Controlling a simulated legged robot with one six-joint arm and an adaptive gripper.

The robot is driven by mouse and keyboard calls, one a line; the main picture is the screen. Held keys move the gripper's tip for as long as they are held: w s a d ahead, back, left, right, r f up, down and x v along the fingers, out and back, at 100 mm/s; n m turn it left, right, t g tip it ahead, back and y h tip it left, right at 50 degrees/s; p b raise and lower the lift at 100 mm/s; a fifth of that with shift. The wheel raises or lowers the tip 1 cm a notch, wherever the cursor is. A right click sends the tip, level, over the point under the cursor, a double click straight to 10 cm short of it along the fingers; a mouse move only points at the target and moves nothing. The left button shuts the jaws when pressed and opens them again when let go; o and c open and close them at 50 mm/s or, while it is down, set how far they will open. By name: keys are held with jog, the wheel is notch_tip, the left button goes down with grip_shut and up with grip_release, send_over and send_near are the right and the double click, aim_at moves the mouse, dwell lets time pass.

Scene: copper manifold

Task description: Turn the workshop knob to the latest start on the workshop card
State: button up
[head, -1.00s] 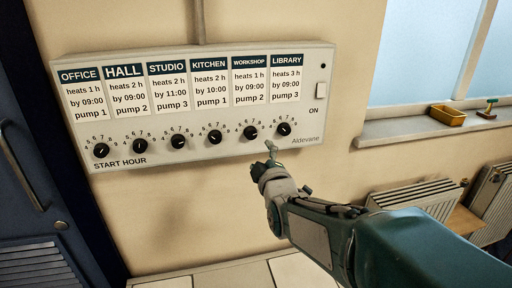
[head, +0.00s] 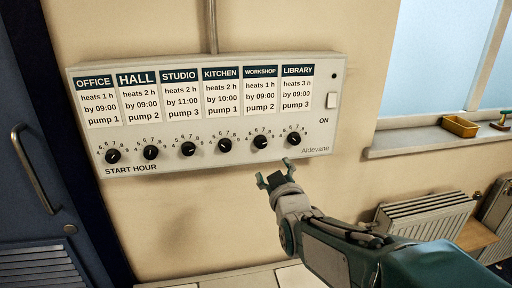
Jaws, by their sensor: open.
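The workshop knob (head: 261,142) is a round black dial with a light pointer mark, fifth from the left in the row on the white wall panel (head: 200,160). Small hour numbers ring it; its exact setting is too small to read surely. The workshop card (head: 260,91) above it reads heats 1 h, by 09:00, pump 2. My gripper (head: 273,174) is open and empty, below the panel's lower edge and a little below and right of the workshop knob, apart from it.
The library knob (head: 293,139) is close on the right and the kitchen knob (head: 225,145) on the left. Radiators (head: 425,215) stand below. The wall below the panel is clear.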

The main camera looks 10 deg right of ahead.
aim_at(261, 145)
jog(key=w+m, duration=0.4)
jog(key=m, duration=0.2)
jog(key=w+m, duration=0.3)
jog(key=m, duration=0.2)
jog(key=w+m, duration=0.4)
jog(key=m, duration=0.2)
jog(key=shift+w+m, duration=0.3)
jog(key=shift+w, duration=0.05)
jog(key=shift+s, duration=0.1)
jog(key=c, duration=1.2)
